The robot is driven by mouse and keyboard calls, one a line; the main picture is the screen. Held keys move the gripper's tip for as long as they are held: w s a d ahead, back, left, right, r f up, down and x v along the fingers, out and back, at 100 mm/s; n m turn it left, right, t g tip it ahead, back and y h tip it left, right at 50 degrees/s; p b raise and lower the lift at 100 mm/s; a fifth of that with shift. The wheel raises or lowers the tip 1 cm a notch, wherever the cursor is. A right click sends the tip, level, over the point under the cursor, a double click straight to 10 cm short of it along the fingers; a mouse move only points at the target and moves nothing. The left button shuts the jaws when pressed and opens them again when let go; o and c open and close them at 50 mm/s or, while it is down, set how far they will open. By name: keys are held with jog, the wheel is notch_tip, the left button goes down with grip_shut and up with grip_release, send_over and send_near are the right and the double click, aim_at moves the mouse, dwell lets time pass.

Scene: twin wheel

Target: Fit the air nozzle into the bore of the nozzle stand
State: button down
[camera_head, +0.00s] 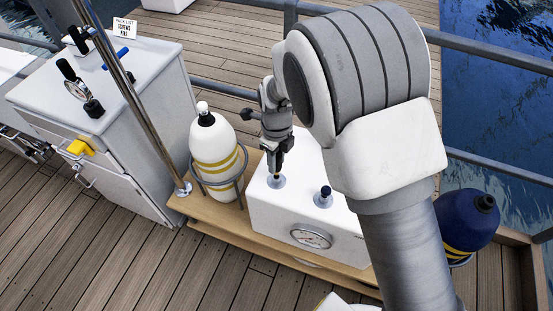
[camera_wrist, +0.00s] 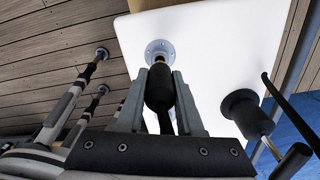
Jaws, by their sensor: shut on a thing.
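My gripper (camera_head: 278,165) points down over the white box and is shut on the air nozzle. In the wrist view, the nozzle (camera_wrist: 160,88) has a black body between the two fingers and a small brass-coloured tip. The flange (camera_head: 276,182) also shows on the box top in the head view, directly below my gripper. The bore is hidden by the tip. I cannot tell whether the tip is inside the bore or just above it.
A white yellow-banded bottle (camera_head: 213,143) stands close left of my gripper. A metal pole (camera_head: 135,95) and a white cabinet (camera_head: 130,125) are farther left. A dark blue bottle (camera_head: 463,217) is at right.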

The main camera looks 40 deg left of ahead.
jog(key=shift+f+b, duration=0.9)
jog(key=shift+f, duration=0.7)
jog(key=shift+c, duration=2.3)
grip_release()
notch_tip(320, 180, up, 16)
jog(key=shift+r+p, duration=0.1)
jog(key=shift+p, duration=0.95)
jog(key=shift+r, duration=0.6)
